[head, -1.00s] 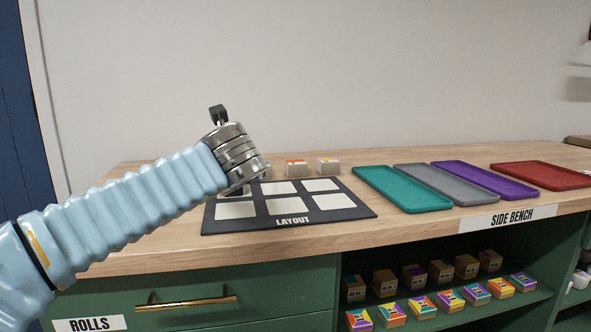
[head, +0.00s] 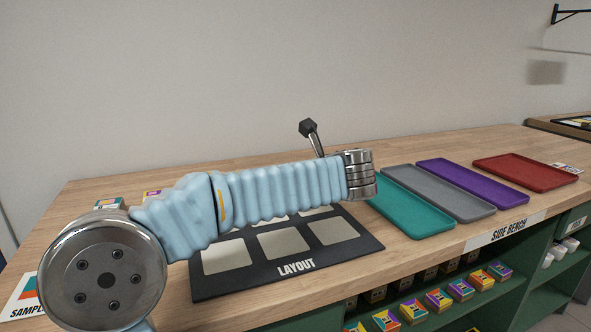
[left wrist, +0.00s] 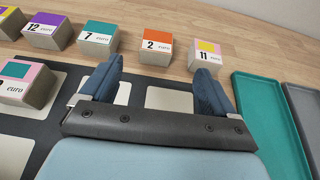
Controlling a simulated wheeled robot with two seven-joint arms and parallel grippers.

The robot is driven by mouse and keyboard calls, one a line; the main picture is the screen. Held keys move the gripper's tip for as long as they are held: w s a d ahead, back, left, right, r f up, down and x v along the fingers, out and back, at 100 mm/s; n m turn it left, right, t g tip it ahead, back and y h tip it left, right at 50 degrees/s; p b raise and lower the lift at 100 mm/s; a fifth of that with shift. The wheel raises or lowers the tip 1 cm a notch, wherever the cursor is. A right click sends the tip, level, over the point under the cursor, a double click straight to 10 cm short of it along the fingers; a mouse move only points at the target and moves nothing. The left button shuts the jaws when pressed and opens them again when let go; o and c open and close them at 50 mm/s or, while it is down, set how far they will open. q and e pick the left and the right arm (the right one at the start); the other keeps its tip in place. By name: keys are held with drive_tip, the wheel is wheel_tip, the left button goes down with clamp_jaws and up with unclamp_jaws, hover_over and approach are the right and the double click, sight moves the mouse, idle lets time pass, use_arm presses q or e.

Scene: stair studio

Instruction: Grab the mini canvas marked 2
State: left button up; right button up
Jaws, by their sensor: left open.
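The mini canvas marked 2 (left wrist: 156,46) is a small block with an orange and white top, seen in the left wrist view. It stands on the bench just beyond the dark layout board. My left gripper (left wrist: 160,80) is open and empty, its two blue fingers apart, with the canvas marked 2 ahead of the gap between them. In the head view my left arm's wrist end (head: 360,175) is over the right part of the layout board (head: 290,275), and the arm hides the canvas. My right gripper is not in view.
Canvases marked 7 (left wrist: 98,38) and 11 (left wrist: 205,55) stand left and right of the canvas marked 2. Another marked 12 (left wrist: 47,31) is farther left. A teal tray (head: 410,205) and a grey tray (head: 440,190) lie to the right of the board.

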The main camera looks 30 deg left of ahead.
use_arm(q)
drive_tip(key=x, duration=0.7)
drive_tip(key=shift+w+a+f, duration=0.1)
drive_tip(key=shift+a+f, duration=0.1)
drive_tip(key=shift+s+f+p+x, duration=0.1)
drive_tip(key=shift+f+x, duration=0.05)
drive_tip(key=shift+x, duration=0.75)
drive_tip(key=shift+s+f+p+x, duration=0.1)
drive_tip(key=shift+f+x, duration=0.05)
drive_tip(key=shift+x, duration=0.8)
drive_tip(key=shift+f+p+x, duration=0.1)
drive_tip(key=shift+f+x, duration=0.05)
drive_tip(key=shift+x, duration=0.75)
drive_tip(key=shift+d, duration=0.1)
drive_tip(key=c, duration=1)
drive_tip(key=shift+c, duration=0.2)
drive_tip(key=shift+r, duration=0.15)
